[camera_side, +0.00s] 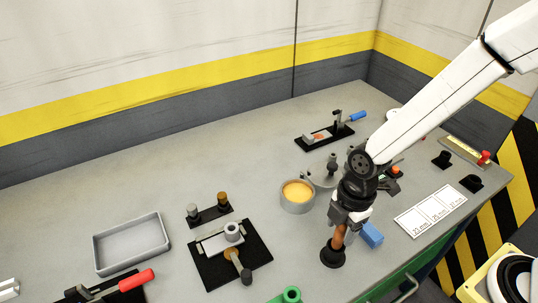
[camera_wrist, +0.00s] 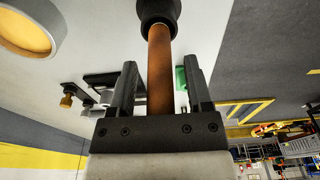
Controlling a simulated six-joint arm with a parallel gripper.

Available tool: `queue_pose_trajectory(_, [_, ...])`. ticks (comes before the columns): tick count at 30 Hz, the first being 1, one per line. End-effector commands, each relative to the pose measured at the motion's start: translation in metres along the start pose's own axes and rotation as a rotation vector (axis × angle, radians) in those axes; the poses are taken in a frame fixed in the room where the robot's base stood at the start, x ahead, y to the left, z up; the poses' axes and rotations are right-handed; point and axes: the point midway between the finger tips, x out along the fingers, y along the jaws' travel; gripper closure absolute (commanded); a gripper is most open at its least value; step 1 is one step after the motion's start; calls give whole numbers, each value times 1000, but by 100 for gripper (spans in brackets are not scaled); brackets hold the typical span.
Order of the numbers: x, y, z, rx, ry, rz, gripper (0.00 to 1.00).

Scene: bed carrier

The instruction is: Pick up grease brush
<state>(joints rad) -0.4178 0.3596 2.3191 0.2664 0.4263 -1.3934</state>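The grease brush shows as a brown wooden handle (camera_side: 340,236) standing nearly upright, with its lower end in a black round base or holder (camera_side: 332,256). The bristles are not visible. My gripper (camera_side: 346,221) is above it, pointing down, with the upper handle between its fingers. In the wrist view the brown handle (camera_wrist: 161,75) runs between the two fingers of my gripper (camera_wrist: 160,66), with a visible gap on each side. The fingers are open around the handle and appear not to touch it.
A tin of yellow grease (camera_side: 298,192) stands left of my gripper; its rim also shows in the wrist view (camera_wrist: 58,22). A blue block (camera_side: 371,235) is close on the right. A black fixture plate (camera_side: 258,266), grey tray (camera_side: 132,244) and green part (camera_side: 290,295) lie further left and in front.

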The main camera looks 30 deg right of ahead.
Motion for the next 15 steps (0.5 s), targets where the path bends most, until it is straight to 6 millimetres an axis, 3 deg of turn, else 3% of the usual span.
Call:
queue_pose_trajectory(1, [0,0,0,0,0,0,56])
queue_pose_trajectory(5, [0,0,0,0,0,0,97])
queue_pose_trajectory(6, [0,0,0,0,0,0,100])
queue_pose_trajectory(15, [0,0,0,0,0,0,100])
